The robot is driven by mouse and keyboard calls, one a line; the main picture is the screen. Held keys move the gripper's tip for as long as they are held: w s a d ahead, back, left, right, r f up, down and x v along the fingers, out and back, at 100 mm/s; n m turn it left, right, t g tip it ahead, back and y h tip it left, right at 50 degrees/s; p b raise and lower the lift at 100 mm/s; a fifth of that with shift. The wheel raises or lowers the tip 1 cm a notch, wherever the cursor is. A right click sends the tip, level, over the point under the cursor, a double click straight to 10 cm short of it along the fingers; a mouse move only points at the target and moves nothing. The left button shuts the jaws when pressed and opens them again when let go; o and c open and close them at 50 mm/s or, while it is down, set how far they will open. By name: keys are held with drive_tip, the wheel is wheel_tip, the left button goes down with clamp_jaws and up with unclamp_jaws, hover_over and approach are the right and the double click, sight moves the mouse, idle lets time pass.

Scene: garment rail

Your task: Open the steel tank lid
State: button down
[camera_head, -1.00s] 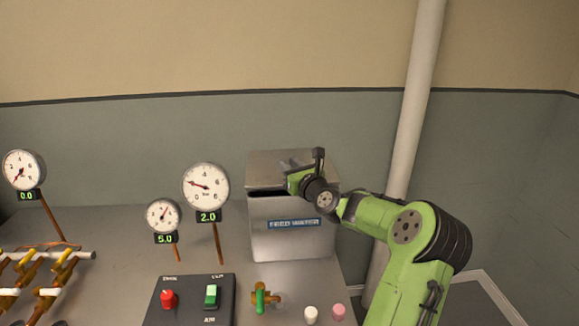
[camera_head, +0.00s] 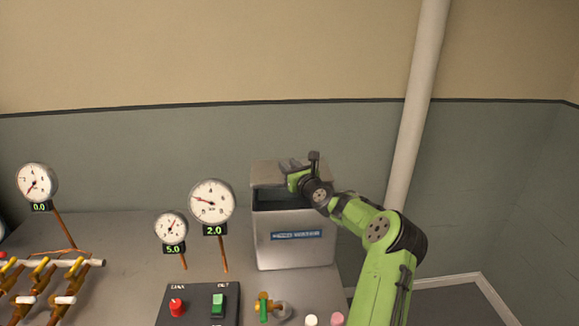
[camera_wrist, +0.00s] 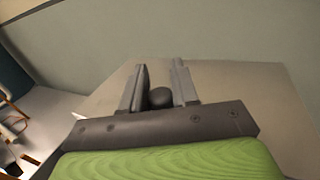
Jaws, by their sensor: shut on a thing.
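The steel tank (camera_head: 295,254) is a grey metal box with a blue label on its front. Its lid (camera_head: 263,174) is tilted up towards the wall, and a dark opening shows below the lid's front edge. In the wrist view the lid (camera_wrist: 235,95) is a broad grey plate with a dark round knob (camera_wrist: 160,97) on it. My gripper (camera_head: 291,168) is at the lid; in the wrist view its two fingers (camera_wrist: 159,88) stand on either side of the knob, shut on it. The arm hides the lid's right part in the head view.
Several gauges on stalks, such as the large gauge (camera_head: 212,201), stand left of the tank. A switch box (camera_head: 197,304) and a brass valve with a green handle (camera_head: 264,308) are in front. A pale pipe (camera_head: 415,120) rises at the right.

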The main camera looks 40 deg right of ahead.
drive_tip(key=c, duration=1)
unclamp_jaws()
drive_tip(key=shift+o, duration=0.2)
drive_tip(key=v, duration=1.5)
drive_tip(key=shift+s, duration=0.35)
